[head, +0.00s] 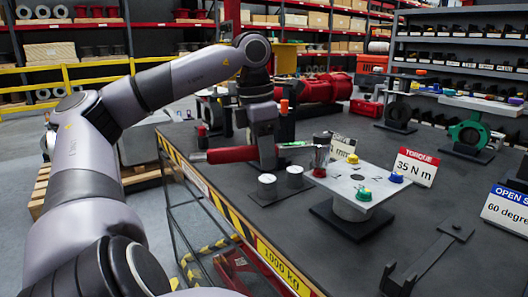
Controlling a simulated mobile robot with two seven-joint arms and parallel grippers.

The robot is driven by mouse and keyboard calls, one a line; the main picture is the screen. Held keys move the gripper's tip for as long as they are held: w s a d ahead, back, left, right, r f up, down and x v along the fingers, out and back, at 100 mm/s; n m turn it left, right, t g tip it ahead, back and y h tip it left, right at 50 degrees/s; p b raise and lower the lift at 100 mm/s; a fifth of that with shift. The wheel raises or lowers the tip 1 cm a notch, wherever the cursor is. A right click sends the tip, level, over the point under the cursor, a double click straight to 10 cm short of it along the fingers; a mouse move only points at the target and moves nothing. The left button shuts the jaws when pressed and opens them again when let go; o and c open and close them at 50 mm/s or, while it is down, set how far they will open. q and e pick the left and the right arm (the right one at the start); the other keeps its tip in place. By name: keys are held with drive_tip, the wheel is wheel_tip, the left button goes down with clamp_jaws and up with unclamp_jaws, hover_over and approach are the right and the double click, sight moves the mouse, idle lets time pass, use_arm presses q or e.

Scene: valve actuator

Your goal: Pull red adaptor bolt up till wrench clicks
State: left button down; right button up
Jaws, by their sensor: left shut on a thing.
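My left gripper (268,158) points down and is shut on the torque wrench, around its shaft just right of the red handle (231,154). The wrench lies about level, and its grey socket head (321,152) stands over the left corner of the light adaptor plate (340,178). A small bit of red (319,172) shows right under the socket, so the red bolt is mostly hidden. The yellow bolt (352,158), blue bolt (396,178) and green bolt (363,193) are at the other corners. My right gripper is not in view.
The plate sits on a pedestal on the dark table (330,262). Two short cylinders (267,186) stand below the wrench. A "TORQUE 35 N m" sign (415,168) stands behind right. A grey tool (432,255) lies at front right. Red machinery (305,88) is behind.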

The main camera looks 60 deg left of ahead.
use_arm(q)
drive_tip(key=shift+r+p, duration=1.35)
drive_tip(key=shift+r, duration=0.25)
